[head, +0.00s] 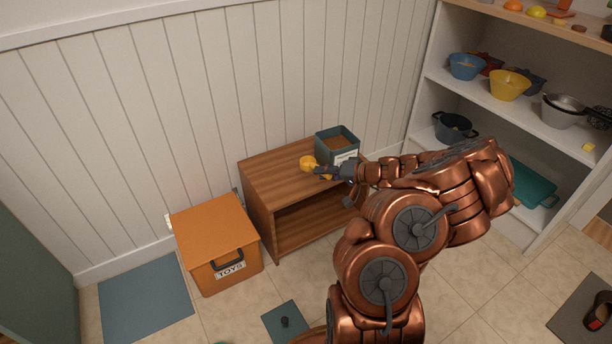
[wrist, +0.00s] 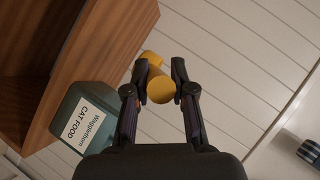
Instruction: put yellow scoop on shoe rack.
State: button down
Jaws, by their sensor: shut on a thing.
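The yellow scoop (head: 308,163) is held in my gripper (head: 328,173). In the wrist view, the scoop (wrist: 161,89) sits between the two fingertips of my gripper (wrist: 160,76), which is shut on it. In the head view the scoop appears over the top of the wooden shoe rack (head: 265,178); I cannot tell whether it touches the surface. The shoe rack (wrist: 110,50) also shows at the left of the wrist view. Part of the scoop is hidden by the fingers.
An open teal cat food bin (head: 337,146) stands at the rack top's right end, close to my gripper. An orange toy box (head: 215,245) is left of the rack. A teal lid (head: 285,322) lies on the floor. White shelves (head: 470,95) with bowls stand at right.

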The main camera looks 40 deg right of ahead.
notch_tip(320, 180, down, 5)
jog(key=s+d+b, duration=0.2)
jog(key=b, duration=0.4)
send_over(292, 189)
jog(key=s, duration=0.1)
jog(key=shift+d+f, duration=0.25)
jog(key=shift+f, duration=0.35)
jog(key=f+b, duration=0.1)
jog(key=w+f+b, duration=0.1)
jog(key=shift+a+f, duration=0.2)
jog(key=shift+f, duration=0.6)
jog(key=shift+f, duration=0.1)
jog(key=c, duration=1)
grip_release()
